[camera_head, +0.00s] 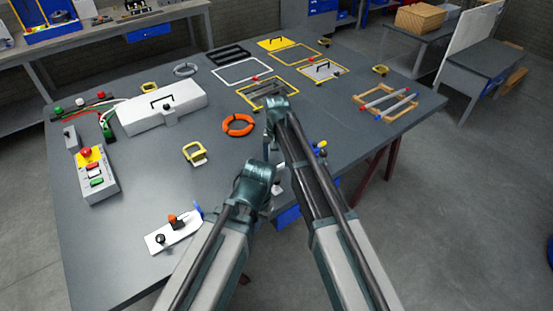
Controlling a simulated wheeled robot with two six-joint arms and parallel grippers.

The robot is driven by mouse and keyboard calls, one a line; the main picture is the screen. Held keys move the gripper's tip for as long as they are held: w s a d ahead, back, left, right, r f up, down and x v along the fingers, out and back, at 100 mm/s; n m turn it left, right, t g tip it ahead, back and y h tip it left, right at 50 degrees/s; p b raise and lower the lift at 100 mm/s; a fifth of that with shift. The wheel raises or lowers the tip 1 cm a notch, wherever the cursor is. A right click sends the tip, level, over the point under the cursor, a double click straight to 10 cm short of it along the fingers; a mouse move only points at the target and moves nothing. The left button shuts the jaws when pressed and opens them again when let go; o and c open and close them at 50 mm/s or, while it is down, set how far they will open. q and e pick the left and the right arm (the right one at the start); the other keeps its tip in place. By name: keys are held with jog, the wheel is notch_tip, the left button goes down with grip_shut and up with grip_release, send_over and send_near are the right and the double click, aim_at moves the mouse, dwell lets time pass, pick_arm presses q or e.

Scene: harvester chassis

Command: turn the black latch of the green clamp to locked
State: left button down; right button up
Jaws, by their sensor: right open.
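A small green piece (107,128), which looks like the green clamp, sits on the grey table at the left end of the white box, where several cables run. Its black latch is too small to make out, so I cannot tell its position. My right gripper (279,184) is far to the right of it, low between my two arms. It is open, with much of it hidden by the arm links. My left gripper is hidden beneath my left arm.
The white box (162,107) stands just right of the clamp. A control box (96,178) with a red button stands nearer. A white plate (173,232) with knobs lies at the front. An orange ring (238,125) and a yellow block (195,153) lie mid-table.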

pick_arm(q)
notch_tip(320, 180, up, 5)
jog(key=p, duration=0.3)
jog(key=shift+f+p, duration=0.1)
jog(key=shift+p, duration=0.2)
pick_arm(e)
notch_tip(320, 180, up, 5)
jog(key=shift+f, duration=0.1)
jog(key=s+d+n, duration=0.2)
jog(key=s+d, duration=1.5)
jog(key=s, duration=0.5)
pick_arm(q)
notch_tip(320, 180, down, 9)
jog(key=b, duration=0.8)
jog(key=shift+r+b, duration=0.2)
jog(key=shift+b, duration=0.1)
pick_arm(e)
jog(key=s+a+f+n+h, duration=0.1)
jog(key=s+a+f+n, duration=0.2)
jog(key=a+f, duration=0.5)
jog(key=s+a, duration=0.1)
jog(key=a, duration=0.2)
jog(key=shift+s+a+f+n, duration=0.15)
jog(key=shift+s+f+n, duration=0.15)
jog(key=shift+n, duration=0.1)
